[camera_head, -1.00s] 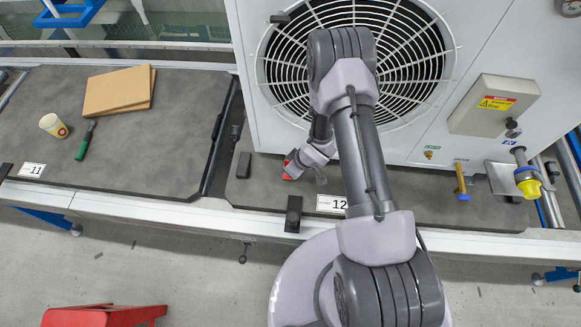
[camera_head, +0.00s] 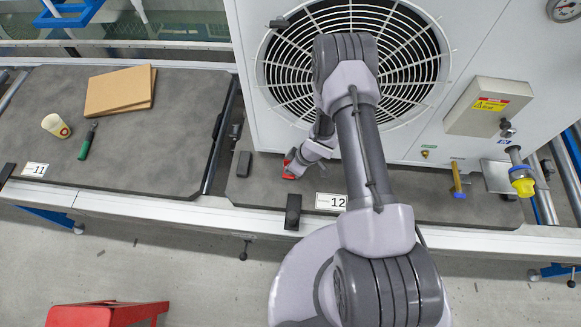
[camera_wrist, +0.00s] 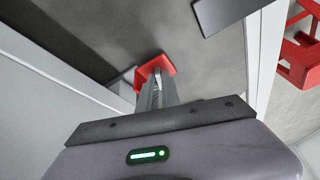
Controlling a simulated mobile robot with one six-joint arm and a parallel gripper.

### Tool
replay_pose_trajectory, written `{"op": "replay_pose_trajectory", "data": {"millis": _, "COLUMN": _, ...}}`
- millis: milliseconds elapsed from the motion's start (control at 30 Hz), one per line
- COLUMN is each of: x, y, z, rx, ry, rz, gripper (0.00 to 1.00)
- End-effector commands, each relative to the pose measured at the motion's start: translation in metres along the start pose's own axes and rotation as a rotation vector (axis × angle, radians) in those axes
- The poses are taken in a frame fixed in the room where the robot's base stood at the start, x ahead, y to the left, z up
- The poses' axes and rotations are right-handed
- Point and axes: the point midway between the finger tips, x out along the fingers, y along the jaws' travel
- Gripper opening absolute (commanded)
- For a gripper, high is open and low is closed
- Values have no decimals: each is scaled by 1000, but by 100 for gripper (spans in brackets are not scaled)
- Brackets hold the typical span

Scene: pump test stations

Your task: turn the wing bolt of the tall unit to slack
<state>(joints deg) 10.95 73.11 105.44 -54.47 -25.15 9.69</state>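The tall white unit (camera_head: 465,50) with a round fan grille stands on the bench marked 12. A small dark wing-like piece (camera_head: 279,23) sticks out on its front, left of the fan. A dark knob (camera_head: 507,130) sits below the box with a yellow label. I cannot tell which of these is the wing bolt. My gripper (camera_head: 288,170) is low in front of the unit, above the dark bench top and well below the dark piece.
A yellow stick with a blue end (camera_head: 457,180) and a yellow cap with a blue ring (camera_head: 522,182) are at the right. Dark blocks (camera_head: 244,164) lie near my gripper. The left bench holds a cup (camera_head: 55,125), a green-handled tool (camera_head: 88,140) and brown boards (camera_head: 120,90).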

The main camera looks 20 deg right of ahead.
Motion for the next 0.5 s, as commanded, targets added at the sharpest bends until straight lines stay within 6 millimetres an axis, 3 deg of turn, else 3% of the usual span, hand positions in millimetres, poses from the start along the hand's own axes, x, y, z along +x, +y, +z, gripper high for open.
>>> {"op": "replay_pose_trajectory", "data": {"millis": 33, "x": 0, "y": 0, "z": -1, "rx": -1, "ry": 2, "rz": 1, "gripper": 15}}
{"op": "replay_pose_trajectory", "data": {"millis": 100, "x": 0, "y": 0, "z": -1, "rx": -1, "ry": 1, "rz": 1, "gripper": 29}}
{"op": "replay_pose_trajectory", "data": {"millis": 500, "x": -9, "y": 1, "z": -1, "rx": 1, "ry": 1, "rz": 1, "gripper": 29}}
